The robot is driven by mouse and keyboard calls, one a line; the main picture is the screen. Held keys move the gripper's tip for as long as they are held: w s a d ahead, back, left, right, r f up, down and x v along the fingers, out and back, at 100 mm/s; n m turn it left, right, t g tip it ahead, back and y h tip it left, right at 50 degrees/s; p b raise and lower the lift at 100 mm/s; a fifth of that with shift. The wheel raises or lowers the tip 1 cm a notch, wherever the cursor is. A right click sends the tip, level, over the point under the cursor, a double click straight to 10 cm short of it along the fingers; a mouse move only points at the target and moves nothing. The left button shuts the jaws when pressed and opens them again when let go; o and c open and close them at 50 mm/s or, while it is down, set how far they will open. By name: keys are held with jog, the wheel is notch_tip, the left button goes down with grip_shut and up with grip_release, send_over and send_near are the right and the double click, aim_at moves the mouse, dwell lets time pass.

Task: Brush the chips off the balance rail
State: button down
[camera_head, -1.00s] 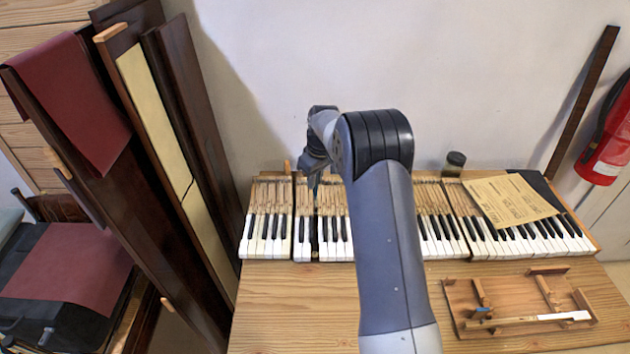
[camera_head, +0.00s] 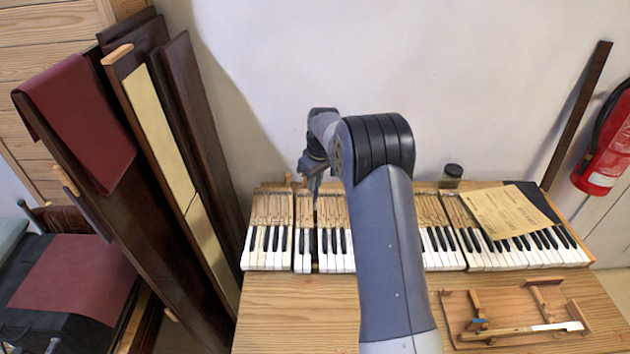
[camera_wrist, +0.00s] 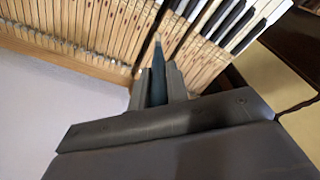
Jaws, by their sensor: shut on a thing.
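My gripper (camera_head: 314,180) is above the back of the keys, left of my arm's upper link. In the wrist view my gripper (camera_wrist: 160,82) is shut on a slim dark blue tool with a narrow pale tip, which looks like a brush (camera_wrist: 157,90). Its tip points toward the wooden key shanks, near a narrow dark gap in the key row. The piano keys (camera_head: 268,246) lie in a row with narrow gaps on the left. I cannot clearly make out the balance rail or any chips.
A wooden tray (camera_head: 460,338) holding small wooden parts and a loose key lies at the front right. A paper sheet (camera_head: 505,212) rests on the right keys. A dark jar (camera_head: 452,173) stands behind. Tall panels (camera_head: 185,150) lean at the left.

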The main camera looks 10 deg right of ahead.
aim_at(315, 205)
jog(key=shift+r+p, duration=0.65)
jog(key=shift+r, duration=0.2)
jog(key=shift+f+b, duration=3)
jog(key=shift+f, duration=1.6)
jog(key=shift+f+b, duration=0.4)
jog(key=shift+f, duration=0.1)
jog(key=shift+s, duration=0.2)
jog(key=shift+w, duration=0.2)
jog(key=shift+s+b, duration=0.35)
jog(key=shift+s, duration=0.05)
jog(key=shift+w, duration=0.1)
jog(key=shift+w, duration=0.2)
